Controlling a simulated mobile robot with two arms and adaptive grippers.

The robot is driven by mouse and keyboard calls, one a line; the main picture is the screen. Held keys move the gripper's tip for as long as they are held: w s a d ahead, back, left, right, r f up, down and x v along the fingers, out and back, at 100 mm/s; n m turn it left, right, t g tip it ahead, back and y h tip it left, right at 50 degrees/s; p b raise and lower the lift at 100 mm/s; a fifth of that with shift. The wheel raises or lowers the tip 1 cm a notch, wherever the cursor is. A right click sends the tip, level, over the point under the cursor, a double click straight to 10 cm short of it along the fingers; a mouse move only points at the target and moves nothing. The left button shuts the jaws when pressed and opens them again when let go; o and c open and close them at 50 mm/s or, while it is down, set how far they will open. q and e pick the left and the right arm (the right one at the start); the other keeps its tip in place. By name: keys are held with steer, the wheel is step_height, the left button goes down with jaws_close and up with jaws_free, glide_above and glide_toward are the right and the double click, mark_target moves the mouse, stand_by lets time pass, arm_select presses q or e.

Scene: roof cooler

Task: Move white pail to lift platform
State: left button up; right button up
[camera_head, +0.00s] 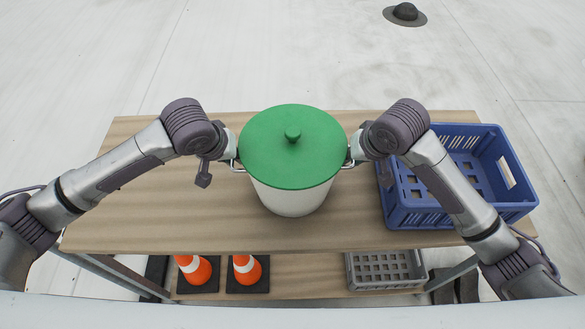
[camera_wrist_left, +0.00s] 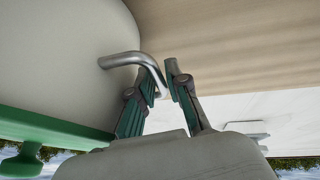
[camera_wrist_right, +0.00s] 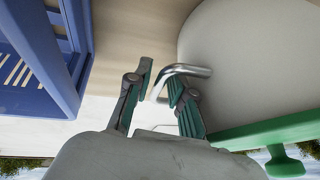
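The white pail (camera_head: 290,201) has a green lid (camera_head: 292,165) with a round knob. It is upright over the wooden table top (camera_head: 160,205), at its middle; I cannot tell whether its base touches the wood. My left gripper (camera_head: 233,163) is at the pail's left handle (camera_wrist_left: 124,58), with its fingers (camera_wrist_left: 165,82) closed in around the metal bar. I cannot make out a lift platform.
A blue crate (camera_head: 450,214) stands right of the pail, beneath my right arm. Orange cones (camera_head: 197,272) and a grey crate (camera_head: 386,287) sit on the lower shelf. A dark domed vent (camera_head: 405,12) stands on the pale roof behind. The table's left side is clear.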

arm_select(q)
jaws_close()
arm_select(e)
jaws_close()
arm_select(q)
steer(key=shift+r, duration=0.1)
arm_select(e)
steer(key=shift+r, duration=0.1)
